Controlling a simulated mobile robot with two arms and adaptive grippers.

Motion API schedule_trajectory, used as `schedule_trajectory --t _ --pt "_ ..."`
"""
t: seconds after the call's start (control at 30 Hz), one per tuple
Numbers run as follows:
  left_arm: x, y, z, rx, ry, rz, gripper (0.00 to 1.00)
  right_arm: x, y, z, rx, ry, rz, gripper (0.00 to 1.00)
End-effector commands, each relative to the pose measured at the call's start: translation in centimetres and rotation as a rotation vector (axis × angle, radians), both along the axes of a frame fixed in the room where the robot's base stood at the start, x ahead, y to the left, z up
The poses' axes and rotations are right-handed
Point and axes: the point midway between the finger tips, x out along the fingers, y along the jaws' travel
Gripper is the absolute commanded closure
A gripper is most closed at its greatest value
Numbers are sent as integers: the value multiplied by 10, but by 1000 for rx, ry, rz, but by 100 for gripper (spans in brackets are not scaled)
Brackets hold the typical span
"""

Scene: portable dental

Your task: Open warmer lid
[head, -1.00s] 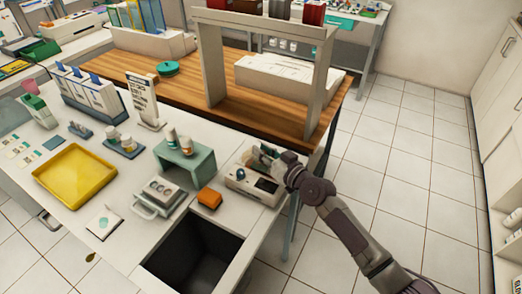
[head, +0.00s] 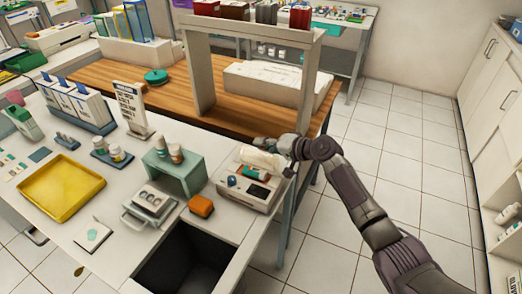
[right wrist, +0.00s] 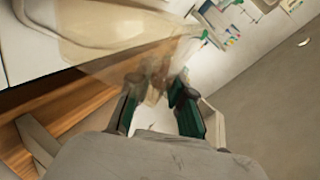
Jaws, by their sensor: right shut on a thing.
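The warmer (head: 262,200) is a white box with a dark round knob on its front, at the right end of the white counter in the head view. Its clear lid (head: 262,159) stands tilted up at the back, and a teal and red item shows inside the box. The see-through lid also fills the top of the right wrist view (right wrist: 110,25). My right gripper (head: 272,146) is at the lid's upper edge, behind and above the box. It is shut on the lid; the exact contact is blurred in the right wrist view (right wrist: 155,95). My left gripper is out of view.
An orange block (head: 201,206) and a green stand (head: 176,172) with bottles are left of the warmer. A dark open bin (head: 187,262) is sunk in the counter in front. A beige shelf frame (head: 308,95) rises behind my right gripper. Floor is clear at right.

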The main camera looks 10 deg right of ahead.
Motion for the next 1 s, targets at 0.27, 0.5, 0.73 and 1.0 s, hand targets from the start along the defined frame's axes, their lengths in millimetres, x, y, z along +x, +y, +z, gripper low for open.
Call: schedule_trajectory --t 0.27,0.5,0.73,1.0 --pt "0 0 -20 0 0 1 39 11 -7 -12 129 190 -2 100" --pt "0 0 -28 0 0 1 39 13 -8 -19 205 304 -1 100" --pt "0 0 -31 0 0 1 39 14 -9 -22 241 359 -2 100" --pt "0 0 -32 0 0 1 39 14 -10 -23 251 374 -3 100"
